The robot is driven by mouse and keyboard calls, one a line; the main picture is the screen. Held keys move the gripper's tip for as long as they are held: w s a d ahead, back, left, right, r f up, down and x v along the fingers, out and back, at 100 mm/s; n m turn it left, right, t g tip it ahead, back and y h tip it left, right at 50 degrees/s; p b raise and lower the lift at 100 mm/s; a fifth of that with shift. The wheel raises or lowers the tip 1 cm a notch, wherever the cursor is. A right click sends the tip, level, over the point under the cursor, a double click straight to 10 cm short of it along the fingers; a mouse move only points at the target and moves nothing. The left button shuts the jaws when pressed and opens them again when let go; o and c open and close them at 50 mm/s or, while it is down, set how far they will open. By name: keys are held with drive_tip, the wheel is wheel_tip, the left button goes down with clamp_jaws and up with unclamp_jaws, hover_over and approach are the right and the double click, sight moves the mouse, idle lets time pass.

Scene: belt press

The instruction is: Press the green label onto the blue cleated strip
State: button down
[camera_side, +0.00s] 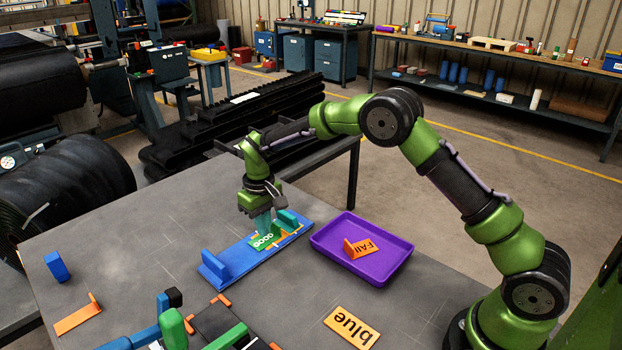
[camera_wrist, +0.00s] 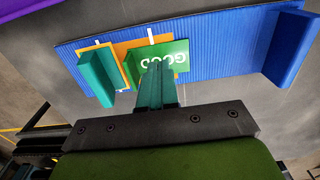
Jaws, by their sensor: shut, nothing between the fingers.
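The blue cleated strip (camera_side: 240,256) lies on the grey table, with a blue upright block (camera_side: 215,266) at its near-left end and a green one (camera_side: 288,218) toward the other end. The strip also fills the upper wrist view (camera_wrist: 225,50). The green label (camera_side: 262,241), marked GOOD, lies flat on the strip beside an orange outline; it also shows in the wrist view (camera_wrist: 178,53). My gripper (camera_side: 264,232) points down over the label, its teal fingers (camera_wrist: 158,68) together and empty. The fingertips overlap the label in both views; I cannot tell whether they press it. They hide part of it.
A purple tray (camera_side: 325,243) right of the strip holds an orange FAIL piece (camera_side: 366,246). Green and blue fixtures (camera_side: 173,329) stand at the front edge.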

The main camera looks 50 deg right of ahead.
drive_tip(key=shift+f, duration=0.95)
idle(0.9)
drive_tip(key=shift+r, duration=0.1)
drive_tip(key=shift+r, duration=3.5)
drive_tip(key=shift+f, duration=0.25)
drive_tip(key=shift+s+m, duration=0.3)
drive_tip(key=shift+s, duration=0.95)
drive_tip(key=s+d+r+m+t, duration=0.1)
drive_tip(key=s+r+t, duration=0.1)
drive_tip(key=s+r, duration=0.3)
drive_tip(key=s+d+r+m+t+y, duration=0.1)
drive_tip(key=s+r, duration=0.5)
drive_tip(key=s, duration=0.7)
drive_tip(key=s+d+r+m+t+y, duration=0.1)
drive_tip(key=s+r+t, duration=0.3)
drive_tip(key=s, duration=0.5)
drive_tip(key=shift+r, duration=0.7)
